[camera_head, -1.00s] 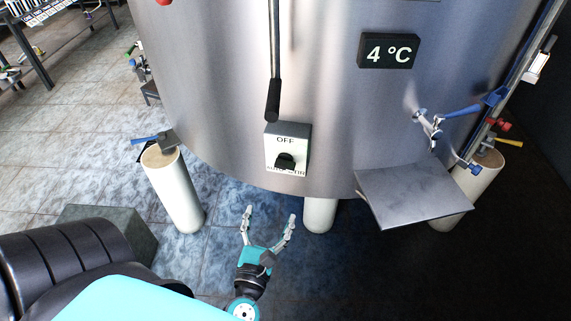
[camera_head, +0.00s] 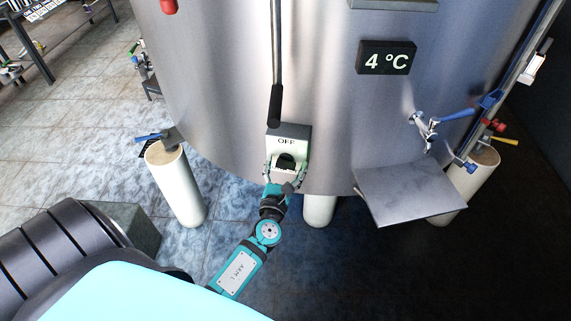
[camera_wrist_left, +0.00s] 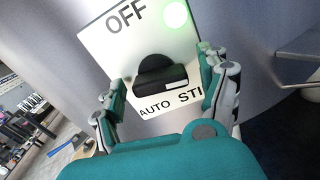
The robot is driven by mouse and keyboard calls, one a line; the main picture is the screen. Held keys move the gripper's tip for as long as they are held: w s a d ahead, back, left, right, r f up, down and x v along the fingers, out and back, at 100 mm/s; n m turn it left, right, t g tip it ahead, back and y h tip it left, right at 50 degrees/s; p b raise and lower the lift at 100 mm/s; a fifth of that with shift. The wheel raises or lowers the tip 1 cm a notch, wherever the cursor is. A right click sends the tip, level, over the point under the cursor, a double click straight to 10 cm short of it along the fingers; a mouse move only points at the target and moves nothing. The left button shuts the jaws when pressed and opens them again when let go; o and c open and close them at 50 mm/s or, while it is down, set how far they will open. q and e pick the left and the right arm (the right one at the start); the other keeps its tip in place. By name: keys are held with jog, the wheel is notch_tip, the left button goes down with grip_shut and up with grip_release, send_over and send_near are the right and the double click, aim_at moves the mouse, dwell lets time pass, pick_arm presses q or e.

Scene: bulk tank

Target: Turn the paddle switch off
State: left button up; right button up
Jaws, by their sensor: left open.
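The paddle switch is a black half-round knob (camera_wrist_left: 160,75) on a pale switch box (camera_head: 288,132) on the tank's front. The box reads OFF at the top and AUTO STI... below, the rest hidden by a finger. A green light (camera_wrist_left: 174,14) glows at the box's upper right in the left wrist view. My left gripper (camera_head: 285,170) is open in front of the lower part of the box. In the left wrist view its fingers (camera_wrist_left: 163,88) stand on either side of the knob. I cannot tell whether they touch it. My right gripper is not in view.
The steel tank (camera_head: 220,90) fills the back. A black-ended lever (camera_head: 275,105) hangs just above the box. A steel shelf (camera_head: 410,192) and a blue-handled tap (camera_head: 430,125) are at the right. Pale legs (camera_head: 177,185) stand on the tiled floor.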

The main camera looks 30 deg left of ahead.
pick_arm(q)
jog(key=shift+w+a, duration=0.1)
jog(key=shift+w, duration=0.05)
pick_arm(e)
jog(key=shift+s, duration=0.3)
pick_arm(q)
jog(key=shift+c, duration=0.3)
jog(key=c, duration=1.1)
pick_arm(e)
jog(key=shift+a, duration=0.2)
